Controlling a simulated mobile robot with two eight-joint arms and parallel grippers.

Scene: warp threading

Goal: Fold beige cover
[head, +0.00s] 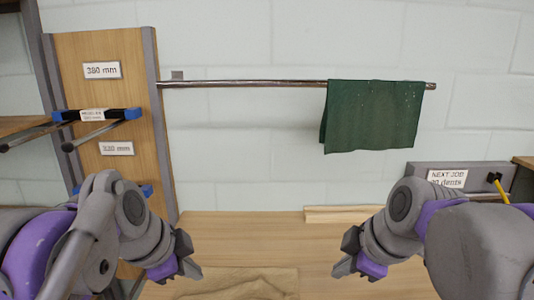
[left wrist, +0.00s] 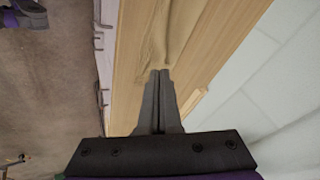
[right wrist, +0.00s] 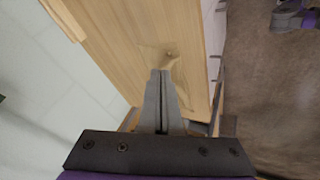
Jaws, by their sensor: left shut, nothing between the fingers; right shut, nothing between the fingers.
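The beige cover (head: 245,284) lies wrinkled on the wooden table, close in colour to the wood. The bottom edge of the head view cuts it off. It also shows in the left wrist view (left wrist: 165,35) and the right wrist view (right wrist: 172,62), beyond the fingertips. My left gripper (head: 190,271) is shut and empty, near the cover's left end. My right gripper (head: 345,268) is shut and empty, to the right of the cover. The shut fingers also show in the left wrist view (left wrist: 160,72) and right wrist view (right wrist: 160,72). I cannot tell their height above the table.
A green cloth (head: 372,115) hangs over a metal rail (head: 245,83) on the wall. A wooden strip (head: 343,214) lies at the table's back. A wooden panel (head: 120,190) with labels and blue-ended holders stands left. A grey "NEXT JOB" box (head: 420,172) stands right.

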